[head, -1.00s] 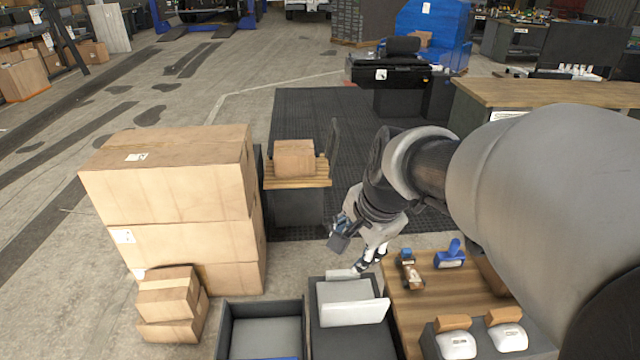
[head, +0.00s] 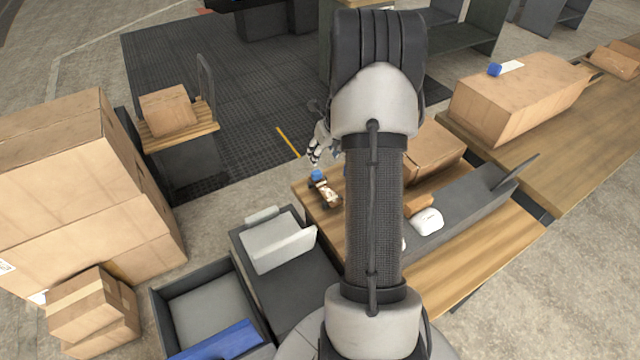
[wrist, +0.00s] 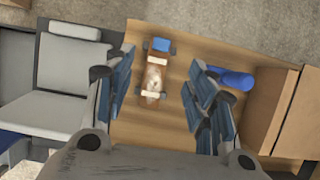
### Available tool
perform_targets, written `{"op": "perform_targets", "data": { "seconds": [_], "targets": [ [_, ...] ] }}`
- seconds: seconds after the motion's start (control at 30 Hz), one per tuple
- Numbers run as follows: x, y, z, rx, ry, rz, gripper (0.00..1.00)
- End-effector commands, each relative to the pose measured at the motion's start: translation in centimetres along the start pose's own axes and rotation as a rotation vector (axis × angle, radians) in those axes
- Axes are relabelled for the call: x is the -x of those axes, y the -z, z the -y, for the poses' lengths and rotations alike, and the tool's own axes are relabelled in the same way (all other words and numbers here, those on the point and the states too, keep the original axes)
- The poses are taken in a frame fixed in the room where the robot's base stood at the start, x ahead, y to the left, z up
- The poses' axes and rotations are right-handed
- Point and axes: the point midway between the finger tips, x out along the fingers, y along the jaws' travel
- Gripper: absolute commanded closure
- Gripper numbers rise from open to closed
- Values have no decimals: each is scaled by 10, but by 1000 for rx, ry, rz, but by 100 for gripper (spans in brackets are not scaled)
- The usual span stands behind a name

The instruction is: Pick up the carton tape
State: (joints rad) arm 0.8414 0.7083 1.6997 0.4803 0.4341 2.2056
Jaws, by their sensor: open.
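My gripper (head: 314,155) is partly hidden behind my arm, close to the tape at the bench's far-left corner. In the wrist view my gripper (wrist: 163,72) has its blue-grey fingers wide apart. The tape shows between them, nearer the left finger, apart from both. Nothing is held. My height above the tape is hard to tell.
A blue handled tool (wrist: 232,78) lies right of the right finger, beside a cardboard box (head: 435,148). A grey bin with a light panel (head: 278,240) stands left of the bench (head: 470,275). A white device (head: 427,222) sits on a dark shelf. Stacked cartons (head: 75,190) stand left.

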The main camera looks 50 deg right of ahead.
Motion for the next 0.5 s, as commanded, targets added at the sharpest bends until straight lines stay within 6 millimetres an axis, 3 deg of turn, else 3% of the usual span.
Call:
{"op": "perform_targets", "data": {
  "seconds": [0.03,0.2,0.4,0.5],
  "targets": [
    [-17,2,-1,1,-2,-3,49],
    [-54,2,-1,3,-2,-2,49],
    [-84,2,-1,5,-1,-1,49],
    [-89,0,0,5,0,0,49]
  ]
}}
